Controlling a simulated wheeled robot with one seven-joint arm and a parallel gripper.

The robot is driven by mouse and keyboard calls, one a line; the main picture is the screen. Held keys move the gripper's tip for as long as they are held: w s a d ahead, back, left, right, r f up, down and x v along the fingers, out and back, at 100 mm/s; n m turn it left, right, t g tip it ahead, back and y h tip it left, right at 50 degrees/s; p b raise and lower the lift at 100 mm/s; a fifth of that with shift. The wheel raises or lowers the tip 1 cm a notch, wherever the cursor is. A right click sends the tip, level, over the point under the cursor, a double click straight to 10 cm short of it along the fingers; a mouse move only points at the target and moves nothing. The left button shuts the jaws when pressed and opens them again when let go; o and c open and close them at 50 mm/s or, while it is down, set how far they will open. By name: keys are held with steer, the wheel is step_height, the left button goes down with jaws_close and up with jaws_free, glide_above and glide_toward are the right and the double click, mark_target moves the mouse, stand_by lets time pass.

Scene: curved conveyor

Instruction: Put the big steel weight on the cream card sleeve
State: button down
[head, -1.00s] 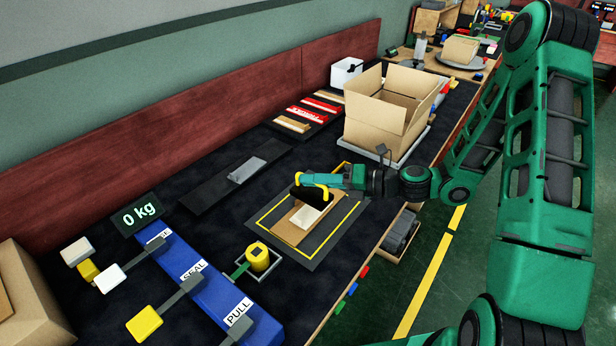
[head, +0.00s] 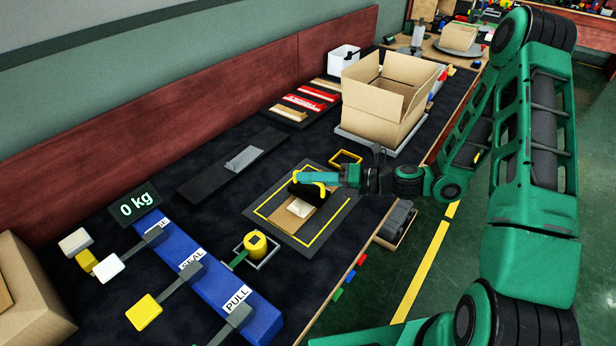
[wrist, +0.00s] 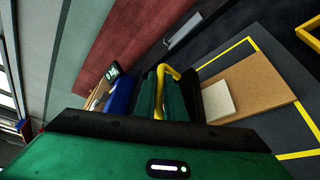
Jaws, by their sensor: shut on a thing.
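The big steel weight, a dark block with a yellow handle (head: 308,193), is in my gripper (head: 326,179), which is shut on its handle. The yellow handle also shows in the wrist view (wrist: 165,82) beside the dark body. The cream card sleeve (head: 300,208) seems to be the pale flat piece on a tan board, and it also shows in the wrist view (wrist: 218,102). The weight hides its far part in the head view. I cannot tell whether the weight touches it or hangs just above it.
The tan board (wrist: 262,85) lies on a dark mat (head: 270,217) with a yellow outline. An empty yellow square frame (head: 345,157) lies beyond. An open carton (head: 380,110) stands behind it. A yellow-topped cylinder (head: 256,243) and a blue lever unit (head: 205,275) are at front left.

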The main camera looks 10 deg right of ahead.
steer(key=c, duration=1.8)
jaws_free()
